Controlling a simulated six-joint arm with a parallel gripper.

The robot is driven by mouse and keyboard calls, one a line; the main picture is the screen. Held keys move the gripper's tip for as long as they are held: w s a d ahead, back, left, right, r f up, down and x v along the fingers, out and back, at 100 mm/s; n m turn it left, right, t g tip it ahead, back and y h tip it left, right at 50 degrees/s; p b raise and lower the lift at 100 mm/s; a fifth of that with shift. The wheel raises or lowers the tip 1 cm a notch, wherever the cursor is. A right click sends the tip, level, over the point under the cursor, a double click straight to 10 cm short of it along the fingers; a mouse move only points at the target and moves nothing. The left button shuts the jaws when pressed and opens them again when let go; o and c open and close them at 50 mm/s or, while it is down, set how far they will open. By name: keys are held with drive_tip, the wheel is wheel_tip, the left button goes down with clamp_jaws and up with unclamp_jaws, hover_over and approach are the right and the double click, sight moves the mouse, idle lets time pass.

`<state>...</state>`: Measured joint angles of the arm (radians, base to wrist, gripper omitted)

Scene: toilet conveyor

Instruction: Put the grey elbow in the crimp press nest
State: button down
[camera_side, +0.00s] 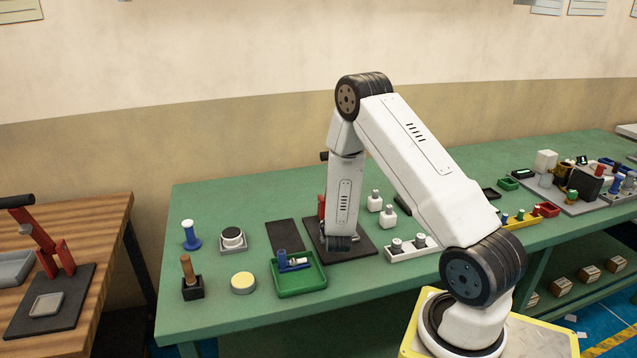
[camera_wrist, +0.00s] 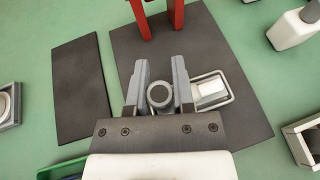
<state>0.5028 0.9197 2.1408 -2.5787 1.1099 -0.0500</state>
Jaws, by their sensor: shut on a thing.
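The grey elbow (camera_wrist: 159,95) shows its round open end between the fingers of my gripper (camera_wrist: 160,76), which is shut on it. The crimp press is a red frame (camera_wrist: 160,16) on a dark base plate (camera_wrist: 235,110); its red part (camera_side: 321,206) also shows in the side view. The nest (camera_wrist: 228,94) is a small grey tray on that plate, just right of my gripper in the wrist view. A white block or pad lies in it. In the side view my gripper (camera_side: 340,242) is low over the base plate and hides the elbow and nest. I cannot tell the elbow's height.
A green tray (camera_side: 300,283) with blue and white pieces stands left of the press. A dark flat mat (camera_wrist: 80,90) lies beside the base plate. White bottles (camera_side: 388,217) stand behind right, and a white holder (camera_side: 400,253) stands right of the plate.

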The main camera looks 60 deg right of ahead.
drive_tip(key=shift+f, duration=0.15)
drive_tip(key=shift+c, duration=2.4)
unclamp_jaws()
drive_tip(key=shift+a+r, duration=0.1)
drive_tip(key=shift+r, duration=0.1)
drive_tip(key=v, duration=1.2)
